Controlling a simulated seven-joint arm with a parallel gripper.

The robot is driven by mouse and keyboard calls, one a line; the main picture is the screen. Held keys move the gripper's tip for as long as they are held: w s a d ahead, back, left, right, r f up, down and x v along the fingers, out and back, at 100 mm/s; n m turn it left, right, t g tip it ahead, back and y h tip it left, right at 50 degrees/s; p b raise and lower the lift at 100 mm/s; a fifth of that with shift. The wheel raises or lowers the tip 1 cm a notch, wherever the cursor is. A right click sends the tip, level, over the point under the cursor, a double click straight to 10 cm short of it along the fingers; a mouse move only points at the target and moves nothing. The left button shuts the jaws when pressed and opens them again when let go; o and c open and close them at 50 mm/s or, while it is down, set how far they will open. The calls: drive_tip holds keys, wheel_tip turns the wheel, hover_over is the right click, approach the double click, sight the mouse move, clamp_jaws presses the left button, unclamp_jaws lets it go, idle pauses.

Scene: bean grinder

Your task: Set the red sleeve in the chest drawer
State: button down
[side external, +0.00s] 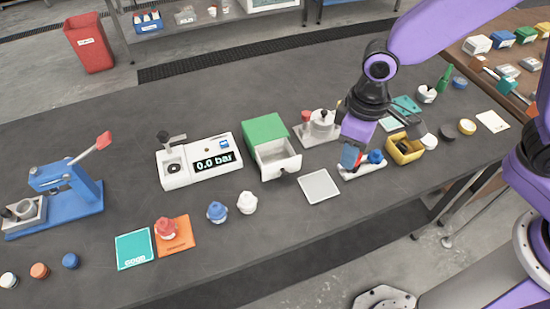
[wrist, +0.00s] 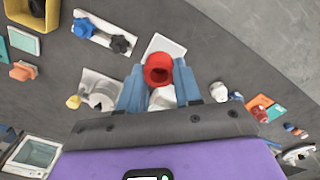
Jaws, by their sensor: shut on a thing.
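My gripper (side external: 352,160) is over the right part of the bench, above a white plate with a blue knob. In the wrist view my gripper (wrist: 158,80) is shut on the red sleeve (wrist: 158,68), a short hollow ring with its opening facing the camera. In the side view only a small red part of the sleeve (side external: 358,160) shows beside the fingers.
A flat pale square plate (side external: 320,186) lies between the drawer and my gripper. A white machine with a round pot (side external: 318,126) stands behind. The white plate with knobs (side external: 362,170) and a yellow bin (side external: 404,150) are close by. A pressure-display unit (side external: 200,162) stands left of the chest.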

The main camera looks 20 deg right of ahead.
sight(276, 154)
drive_tip(key=w+a+f+m, duration=0.1)
drive_tip(key=w+a, duration=0.1)
drive_tip(key=w, duration=0.1)
drive_tip(key=w+a+f+m, duration=0.2)
drive_tip(key=w+a, duration=0.1)
drive_tip(key=w, duration=0.1)
drive_tip(key=w+a+f+m, duration=0.1)
drive_tip(key=w+a, duration=0.1)
drive_tip(key=w, duration=0.1)
drive_tip(key=shift+w+a+f+m, duration=0.15)
drive_tip(key=shift+w+a+m, duration=0.1)
drive_tip(key=shift+m, duration=0.15)
drive_tip(key=w+f, duration=0.1)
drive_tip(key=a+f, duration=0.1)
drive_tip(key=w+a+f, duration=0.1)
drive_tip(key=f, duration=0.1)
drive_tip(key=shift+w+f, duration=0.1)
drive_tip(key=shift+w, duration=0.2)
drive_tip(key=shift+w+a+f, duration=0.3)
drive_tip(key=shift+w+f, duration=0.1)
drive_tip(key=shift+f, duration=1.8)
drive_tip(key=shift+f, duration=0.1)
drive_tip(key=c, duration=1.1)
unclamp_jaws()
drive_tip(key=shift+o, duration=0.2)
